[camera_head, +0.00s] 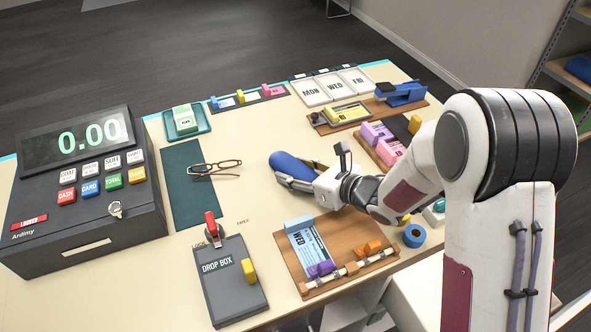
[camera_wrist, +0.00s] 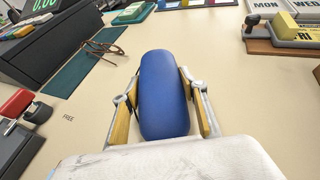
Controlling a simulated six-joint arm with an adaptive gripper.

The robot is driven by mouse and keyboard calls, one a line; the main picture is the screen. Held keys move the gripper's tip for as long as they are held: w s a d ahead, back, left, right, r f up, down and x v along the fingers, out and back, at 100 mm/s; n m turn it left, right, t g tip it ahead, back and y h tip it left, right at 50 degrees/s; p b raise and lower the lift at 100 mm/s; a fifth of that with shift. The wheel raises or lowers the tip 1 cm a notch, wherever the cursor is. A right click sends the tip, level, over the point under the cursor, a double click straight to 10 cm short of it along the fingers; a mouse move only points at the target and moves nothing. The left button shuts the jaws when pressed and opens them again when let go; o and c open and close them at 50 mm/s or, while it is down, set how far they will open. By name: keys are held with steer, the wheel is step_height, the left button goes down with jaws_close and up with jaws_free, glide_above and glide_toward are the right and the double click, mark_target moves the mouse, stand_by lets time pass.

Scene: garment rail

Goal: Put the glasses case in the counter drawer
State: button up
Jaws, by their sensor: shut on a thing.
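The blue glasses case (camera_head: 291,165) is a rounded, elongated shape above the cream counter. It also shows upright in the middle of the wrist view (camera_wrist: 164,95). My gripper (camera_head: 298,181) is shut on it, with one finger along each long side. The wrist view shows both fingers (camera_wrist: 165,112) against the case. I cannot tell whether the case touches the counter or hangs just above it. The counter drawer is not clearly visible; white furniture parts show below the counter's front edge.
Glasses (camera_head: 215,167) lie on a dark green mat (camera_head: 181,180). A cash register (camera_head: 80,190) stands left, and a drop box (camera_head: 230,280) at the front. A wooden board (camera_head: 290,262) with a card lies front right. Trays and stamps line the back. Bare counter surrounds the case.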

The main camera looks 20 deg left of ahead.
steer(key=o, duration=1.2)
steer(key=shift+f, duration=0.1)
steer(key=shift+o, duration=0.2)
steer(key=shift+r, duration=0.2)
steer(key=shift+v, duration=6)
